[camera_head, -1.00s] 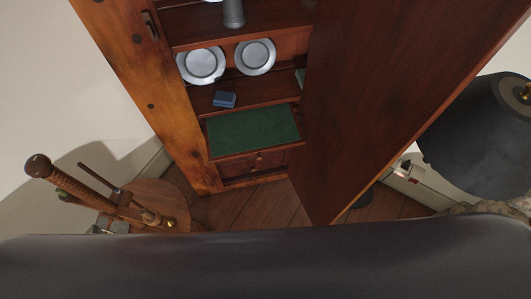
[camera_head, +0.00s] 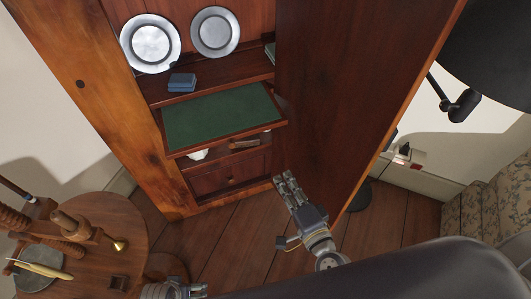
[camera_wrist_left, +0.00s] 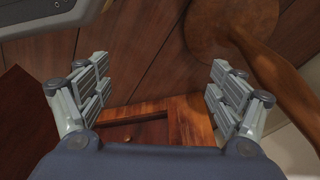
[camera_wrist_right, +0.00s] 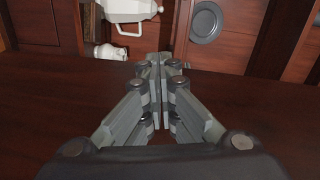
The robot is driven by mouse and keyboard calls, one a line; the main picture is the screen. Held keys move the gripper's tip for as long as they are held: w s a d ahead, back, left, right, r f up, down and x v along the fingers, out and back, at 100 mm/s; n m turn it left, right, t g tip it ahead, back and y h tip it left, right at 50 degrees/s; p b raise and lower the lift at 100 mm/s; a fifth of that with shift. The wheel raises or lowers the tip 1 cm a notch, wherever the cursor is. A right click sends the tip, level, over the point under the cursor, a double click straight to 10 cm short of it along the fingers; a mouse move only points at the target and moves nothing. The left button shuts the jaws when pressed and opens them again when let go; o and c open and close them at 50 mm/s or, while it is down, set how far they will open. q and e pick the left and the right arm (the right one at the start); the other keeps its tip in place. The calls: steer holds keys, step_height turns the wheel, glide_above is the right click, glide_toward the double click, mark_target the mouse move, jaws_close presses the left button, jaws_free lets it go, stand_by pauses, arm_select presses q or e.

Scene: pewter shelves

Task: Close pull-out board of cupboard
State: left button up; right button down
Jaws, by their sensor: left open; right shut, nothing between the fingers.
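The cupboard (camera_head: 125,110) stands upright ahead, its tall dark door (camera_head: 345,85) swung open at the right. The pull-out board (camera_head: 222,115), with a green top and dark wooden edge, sticks out from the cupboard above a lower compartment and a small drawer (camera_head: 230,178). My right gripper (camera_head: 287,182) is shut and empty, below and to the right of the board's front corner, apart from it. It also shows shut in the right wrist view (camera_wrist_right: 160,62). My left gripper (camera_wrist_left: 155,85) is open and empty; in the head view only a part shows at the bottom edge.
Pewter plates (camera_head: 215,32) and a blue box (camera_head: 182,82) stand on the shelf above the board. A round wooden table (camera_head: 100,225) with tools is at the left. A dark lamp (camera_head: 490,50) and a patterned seat (camera_head: 495,210) are at the right. Floor shows before the cupboard.

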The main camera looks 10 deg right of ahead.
step_height(320, 180, up, 2)
steer(key=m+t+b, duration=0.1)
steer(key=m, duration=0.1)
steer(key=p, duration=0.2)
glide_toward(262, 128)
steer(key=w, duration=0.4)
steer(key=w+a, duration=0.1)
steer(key=w, duration=0.2)
steer(key=shift+a, duration=0.1)
arm_select(q)
step_height(262, 128, down, 6)
steer(key=s, duration=0.2)
steer(key=shift+s+a+r, duration=0.2)
steer(key=shift+r, duration=0.05)
